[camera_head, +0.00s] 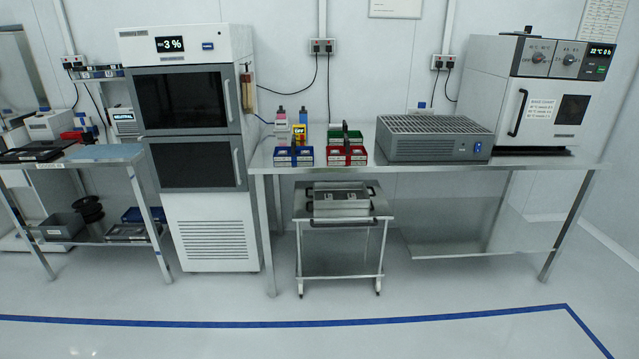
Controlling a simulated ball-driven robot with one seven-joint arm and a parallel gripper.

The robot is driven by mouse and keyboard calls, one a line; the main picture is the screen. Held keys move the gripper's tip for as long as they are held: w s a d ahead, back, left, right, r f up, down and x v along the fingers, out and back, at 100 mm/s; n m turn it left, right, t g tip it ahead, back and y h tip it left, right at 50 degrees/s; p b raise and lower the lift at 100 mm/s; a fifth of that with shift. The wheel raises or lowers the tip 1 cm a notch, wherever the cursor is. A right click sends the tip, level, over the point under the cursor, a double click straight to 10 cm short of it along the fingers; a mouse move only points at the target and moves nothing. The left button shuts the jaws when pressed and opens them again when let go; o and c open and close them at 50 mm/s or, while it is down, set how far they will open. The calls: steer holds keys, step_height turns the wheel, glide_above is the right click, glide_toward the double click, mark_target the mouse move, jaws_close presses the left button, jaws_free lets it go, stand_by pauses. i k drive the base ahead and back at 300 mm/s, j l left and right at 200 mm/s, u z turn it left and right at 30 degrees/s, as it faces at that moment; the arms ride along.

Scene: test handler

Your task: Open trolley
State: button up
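A small metal trolley (339,277) on casters stands partly under the long bench, left of its middle. It has a top shelf and a low shelf. A lidded metal box (341,205) with dark side handles sits on its top. A dark bar handle (343,223) runs along the trolley's front edge, facing me. The box's lid looks closed. My gripper is not in view, so its state does not show.
A steel bench (400,171) carries blue and red trays, a grey vented unit (435,139) and a white oven (525,95). A tall white cabinet (193,140) stands left of the trolley. Blue tape (290,323) crosses the clear floor in front.

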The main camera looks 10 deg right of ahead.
mark_target(339, 254)
steer(key=i, duration=1.95)
steer(key=i+u, duration=0.2)
steer(key=i, duration=0.25)
steer(key=i+l+u, duration=0.2)
steer(key=i, duration=0.25)
